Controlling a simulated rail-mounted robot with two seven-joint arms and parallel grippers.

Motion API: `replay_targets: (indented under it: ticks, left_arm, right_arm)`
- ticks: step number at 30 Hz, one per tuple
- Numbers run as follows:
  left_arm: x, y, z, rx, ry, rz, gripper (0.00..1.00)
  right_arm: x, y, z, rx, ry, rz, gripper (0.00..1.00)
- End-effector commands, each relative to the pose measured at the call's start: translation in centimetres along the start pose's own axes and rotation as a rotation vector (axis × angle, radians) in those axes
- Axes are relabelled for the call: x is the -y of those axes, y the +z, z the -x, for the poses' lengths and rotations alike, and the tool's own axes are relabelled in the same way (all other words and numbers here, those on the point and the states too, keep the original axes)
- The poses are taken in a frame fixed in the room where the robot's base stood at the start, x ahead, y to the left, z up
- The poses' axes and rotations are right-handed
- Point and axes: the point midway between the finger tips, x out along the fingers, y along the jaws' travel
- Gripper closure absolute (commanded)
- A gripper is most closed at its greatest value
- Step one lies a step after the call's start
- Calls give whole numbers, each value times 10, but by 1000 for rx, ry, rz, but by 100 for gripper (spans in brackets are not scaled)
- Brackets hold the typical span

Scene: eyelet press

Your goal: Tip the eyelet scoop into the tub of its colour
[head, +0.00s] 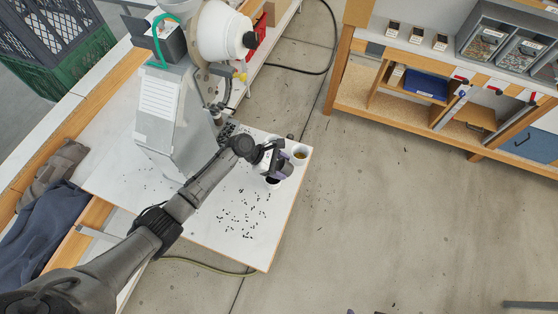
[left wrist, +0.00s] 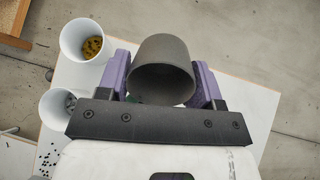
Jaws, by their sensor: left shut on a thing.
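My left gripper (head: 277,166) has purple fingers and is over the front right part of the white board. In the left wrist view its fingers (left wrist: 163,82) are shut on a dark grey scoop (left wrist: 163,50), one on each side. The scoop's mouth shows dark; I cannot tell what is inside. A white tub with brass-coloured eyelets (head: 301,155) stands at the board's corner, also in the left wrist view (left wrist: 72,44).
Small dark eyelets (head: 240,215) lie scattered on the white board (head: 215,235). A grey press (head: 168,115) with a white hopper (head: 220,32) stands behind my arm. A wooden bench with grey bins (head: 500,45) is at the far right. The floor between is mostly clear.

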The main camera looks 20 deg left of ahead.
Motion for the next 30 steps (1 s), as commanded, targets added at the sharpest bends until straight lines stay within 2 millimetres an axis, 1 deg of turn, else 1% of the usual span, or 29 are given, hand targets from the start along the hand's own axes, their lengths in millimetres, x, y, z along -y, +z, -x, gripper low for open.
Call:
replay_targets:
  ticks: [1,4,6,9,18,21,26,30]
  left_arm:
    - [-1,5,0,-66,-2,-12,66]
    - [0,3,-6,-205,-2,-23,66]
    - [0,4,-6,-251,-3,-17,66]
    - [0,2,-7,-318,-3,-24,66]
    - [1,-6,-16,-573,-8,-46,66]
    - [2,-10,-20,-670,-9,-54,66]
    - [2,-16,-24,-789,-9,-63,66]
    - [2,-20,-27,-855,-10,-67,66]
  right_arm:
    - [0,-3,8,-1,1,0,0]
    - [-1,-4,12,-1,1,1,0]
    - [-2,-8,25,3,3,2,0]
    - [-4,-12,38,2,7,7,0]
    - [-7,-22,73,2,12,13,0]
    - [-7,-25,80,2,12,12,0]
    - [-6,-26,83,1,9,9,0]
    - [-5,-26,82,1,6,6,0]
